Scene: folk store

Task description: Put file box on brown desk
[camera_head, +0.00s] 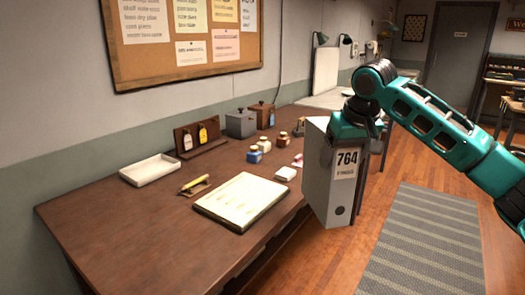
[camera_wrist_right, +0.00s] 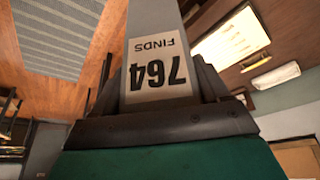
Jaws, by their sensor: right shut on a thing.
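A grey-white file box (camera_head: 337,198) with a label reading 764 FINDS hangs upright in my right gripper (camera_head: 350,135). The gripper is shut on its upper part. The box is beside the front edge of the brown desk (camera_head: 110,220), over the floor side as far as I can tell. In the right wrist view the file box (camera_wrist_right: 158,60) shows between the two dark fingers, its label upside down. My left gripper is not in view.
On the desk are a paper board (camera_head: 240,200), a white tray (camera_head: 150,170), a yellow pen on a stand (camera_head: 194,185), small jars (camera_head: 255,154), a bottle rack (camera_head: 200,137) and two boxes (camera_head: 241,123). The near left desk top is bare. A grey striped rug (camera_head: 425,245) lies on the floor.

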